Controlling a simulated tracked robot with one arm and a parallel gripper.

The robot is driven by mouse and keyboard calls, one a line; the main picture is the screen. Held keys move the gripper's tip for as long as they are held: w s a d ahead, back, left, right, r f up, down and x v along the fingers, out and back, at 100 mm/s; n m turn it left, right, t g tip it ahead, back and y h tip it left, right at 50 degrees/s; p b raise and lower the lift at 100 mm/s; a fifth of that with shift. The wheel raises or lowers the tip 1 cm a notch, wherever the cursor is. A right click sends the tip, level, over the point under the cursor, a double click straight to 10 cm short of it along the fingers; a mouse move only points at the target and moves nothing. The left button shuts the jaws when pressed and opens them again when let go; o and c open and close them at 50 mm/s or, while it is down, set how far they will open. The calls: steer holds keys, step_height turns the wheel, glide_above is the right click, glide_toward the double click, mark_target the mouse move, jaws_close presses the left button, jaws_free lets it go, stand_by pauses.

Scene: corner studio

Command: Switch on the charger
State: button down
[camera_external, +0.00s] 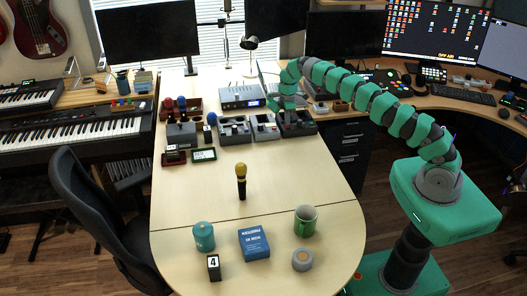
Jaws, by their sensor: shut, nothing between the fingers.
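My gripper (277,104) is at the end of my green arm, which arches from the right over the table. It is shut and empty, low over the left part of a dark grey boxy unit (299,130) at the right end of a row of devices. I cannot tell whether it touches the unit. Left of it stand a light-topped unit (265,128) and a dark unit with round parts (234,131). The charger is probably one of these devices; I cannot tell which. Its switch is too small to make out, and my gripper hides part of the right unit.
A grey box with a blue display (242,97) stands behind the row. A microphone (241,180) stands mid-table. The table's middle is mostly clear.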

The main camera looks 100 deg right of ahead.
steer(key=r, duration=0.1)
steer(key=r+p, duration=0.1)
steer(key=r, duration=0.1)
steer(key=r+p, duration=0.1)
steer(key=shift+d+r, duration=0.3)
steer(key=shift+d, duration=0.05)
step_height(320, 180, up, 9)
steer(key=d+p, duration=0.1)
steer(key=p, duration=0.5)
steer(key=shift+p, duration=0.3)
steer(key=shift+r, duration=0.1)
steer(key=shift+a+b, duration=0.15)
steer(key=shift+b, duration=0.35)
